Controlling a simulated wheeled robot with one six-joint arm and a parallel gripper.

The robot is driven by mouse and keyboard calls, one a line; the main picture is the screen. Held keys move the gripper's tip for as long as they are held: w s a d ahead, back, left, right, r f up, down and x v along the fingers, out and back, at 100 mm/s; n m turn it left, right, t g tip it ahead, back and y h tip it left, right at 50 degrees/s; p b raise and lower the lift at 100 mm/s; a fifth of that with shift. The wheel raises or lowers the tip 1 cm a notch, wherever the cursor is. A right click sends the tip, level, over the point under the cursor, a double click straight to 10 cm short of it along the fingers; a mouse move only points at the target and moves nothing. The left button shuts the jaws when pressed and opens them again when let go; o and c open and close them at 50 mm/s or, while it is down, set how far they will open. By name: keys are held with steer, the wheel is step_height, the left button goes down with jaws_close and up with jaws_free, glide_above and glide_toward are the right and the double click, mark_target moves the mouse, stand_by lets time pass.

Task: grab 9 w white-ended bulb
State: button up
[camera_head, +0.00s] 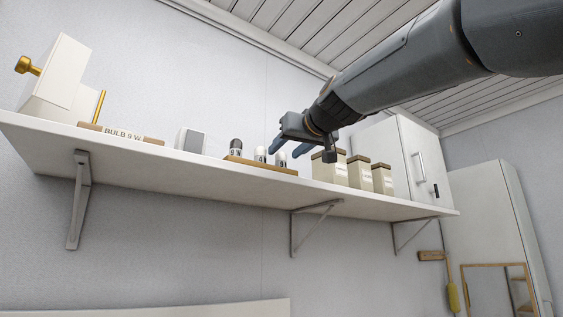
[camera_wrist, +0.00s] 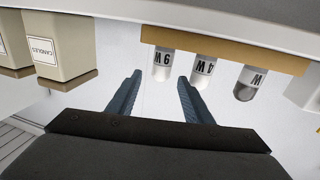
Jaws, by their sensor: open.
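Three bulbs stand in a row on a wooden strip (camera_head: 262,165) on the wall shelf. In the wrist view, which shows the shelf upside down, the 9 W bulb (camera_wrist: 163,65) is leftmost and has a pale, white end. Beside it is a 4 W bulb (camera_wrist: 203,68) with a greyish end, then a dark-ended bulb (camera_wrist: 248,86) whose number is not readable. The dark-ended bulb (camera_head: 235,147) is leftmost in the head view. My gripper (camera_wrist: 159,77) is open and empty. Its fingertips appear either side of the 9 W bulb's end; contact cannot be told.
Several canisters (camera_head: 361,172) stand close to the right of the bulbs in the head view; one is labelled candles (camera_wrist: 62,50) in the wrist view. A grey-white box (camera_head: 190,139) and a "BULB 9 W" sign (camera_head: 122,133) are left. A white cabinet (camera_head: 395,150) stands far right.

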steer(key=shift+f+p+x, duration=0.25)
steer(key=shift+p+x, duration=0.7)
steer(key=shift+x, duration=1.05)
steer(key=shift+f+p+x, duration=0.2)
steer(key=shift+p+x, duration=0.75)
steer(key=shift+x, duration=1.05)
steer(key=shift+s, duration=0.1)
steer(key=c, duration=1.2)
steer(key=shift+o, duration=0.2)
steer(key=shift+r, duration=0.1)
